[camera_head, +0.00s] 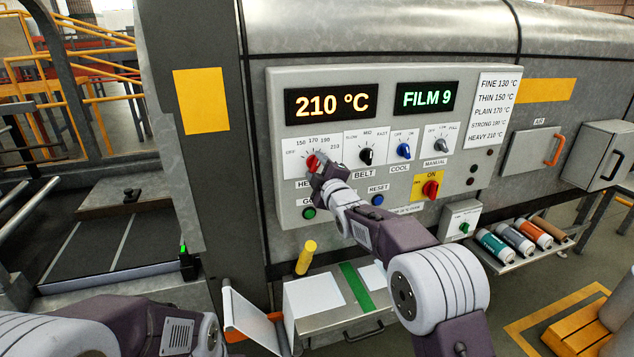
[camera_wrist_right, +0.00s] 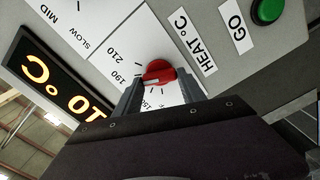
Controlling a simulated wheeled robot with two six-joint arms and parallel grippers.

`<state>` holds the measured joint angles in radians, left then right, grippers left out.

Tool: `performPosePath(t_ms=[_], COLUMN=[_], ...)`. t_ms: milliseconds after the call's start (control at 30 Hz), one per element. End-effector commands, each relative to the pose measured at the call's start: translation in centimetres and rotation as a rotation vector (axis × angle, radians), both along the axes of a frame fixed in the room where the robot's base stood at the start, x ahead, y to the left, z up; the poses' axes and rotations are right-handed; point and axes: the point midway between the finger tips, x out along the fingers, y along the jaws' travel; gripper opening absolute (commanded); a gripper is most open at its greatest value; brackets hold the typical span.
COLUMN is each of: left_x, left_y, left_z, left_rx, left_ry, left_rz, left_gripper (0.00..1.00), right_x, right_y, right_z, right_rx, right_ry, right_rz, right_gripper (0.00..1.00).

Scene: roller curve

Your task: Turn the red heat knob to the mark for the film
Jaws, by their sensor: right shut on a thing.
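The red heat knob (camera_head: 312,161) sits at the left of the grey control panel (camera_head: 385,75), on a white dial with temperature marks. It also shows in the right wrist view (camera_wrist_right: 158,72). My right gripper (camera_head: 319,169) is shut on the knob, with one finger on each side in the wrist view (camera_wrist_right: 160,90). I cannot tell exactly which mark the knob points to. The orange display (camera_head: 326,102) reads 210 °C. The green display (camera_head: 427,98) reads FILM 9. The white chart (camera_head: 492,110) lists FINE 130, THIN 150, PLAIN 170, STRONG 190 and HEAVY 210. My left gripper is out of view.
The black belt knob (camera_head: 366,155), blue cool knob (camera_head: 403,150) and grey manual knob (camera_head: 441,145) are to the right. The green go button (camera_head: 309,213), blue reset button (camera_head: 377,200) and red switch (camera_head: 430,189) are lower. Several rolls (camera_head: 516,241) lie on a shelf.

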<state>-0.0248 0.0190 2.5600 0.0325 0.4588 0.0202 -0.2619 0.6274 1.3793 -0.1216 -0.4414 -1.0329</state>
Motion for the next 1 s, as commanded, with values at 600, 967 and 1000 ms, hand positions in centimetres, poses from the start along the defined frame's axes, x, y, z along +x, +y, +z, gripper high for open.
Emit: performPosePath(t_ms=[600,967,1000], left_x=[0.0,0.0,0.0], left_y=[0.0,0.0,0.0], left_z=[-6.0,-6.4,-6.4], left_rx=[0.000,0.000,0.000], left_ry=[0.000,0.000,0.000], left_rz=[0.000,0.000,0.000], left_gripper=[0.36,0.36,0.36], right_x=[0.0,0.0,0.0], right_y=[0.1,0.2,0.2], right_z=[-0.8,-0.8,-0.8], right_rx=[-0.367,-0.413,-0.413], right_ry=[-0.111,-0.122,-0.121], right_rz=[0.002,0.003,0.003], right_gripper=[0.07,0.07,0.07])
